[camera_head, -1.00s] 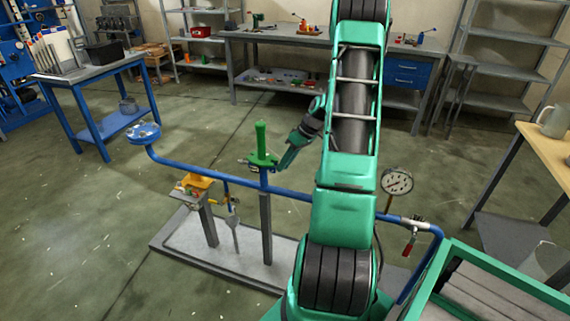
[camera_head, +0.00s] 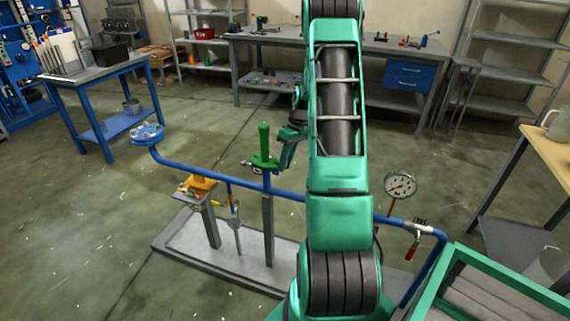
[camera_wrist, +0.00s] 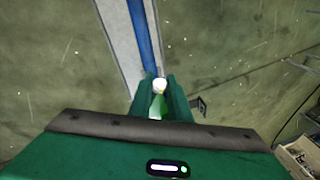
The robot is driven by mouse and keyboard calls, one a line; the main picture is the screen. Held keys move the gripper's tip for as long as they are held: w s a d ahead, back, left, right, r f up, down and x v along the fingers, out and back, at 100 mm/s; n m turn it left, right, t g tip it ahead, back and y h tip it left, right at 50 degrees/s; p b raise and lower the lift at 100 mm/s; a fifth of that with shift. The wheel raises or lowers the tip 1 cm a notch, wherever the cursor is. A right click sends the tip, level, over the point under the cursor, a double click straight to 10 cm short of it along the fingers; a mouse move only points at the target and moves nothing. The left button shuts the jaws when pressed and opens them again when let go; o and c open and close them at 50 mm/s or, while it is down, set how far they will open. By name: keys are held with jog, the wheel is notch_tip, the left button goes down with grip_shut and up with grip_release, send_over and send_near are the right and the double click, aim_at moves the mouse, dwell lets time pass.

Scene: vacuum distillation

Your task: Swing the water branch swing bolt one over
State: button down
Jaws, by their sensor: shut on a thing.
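The water branch is a blue pipe (camera_head: 205,174) on posts, with an upright green fitting (camera_head: 264,147) partway along it. My gripper (camera_head: 282,164) is at the right side of this fitting, close to the pipe, partly hidden by my arm. In the wrist view, my gripper (camera_wrist: 160,92) has its two green fingers close around a small part with a pale round end (camera_wrist: 159,85), which appears to be the swing bolt. A bright green surface shows between the fingers. The bolt's tilt and its seat cannot be made out.
A pressure gauge (camera_head: 400,184) and a red-handled valve (camera_head: 412,246) stand on the pipe to the right. A yellow-topped stand (camera_head: 199,185) is left of the fitting. A grey base plate (camera_head: 185,240) lies below.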

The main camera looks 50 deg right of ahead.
jog(key=shift+d, duration=0.1)
jog(key=c, duration=1.9)
grip_release()
jog(key=shift+w+r, duration=0.1)
jog(key=v, duration=1)
jog(key=shift+r, duration=0.35)
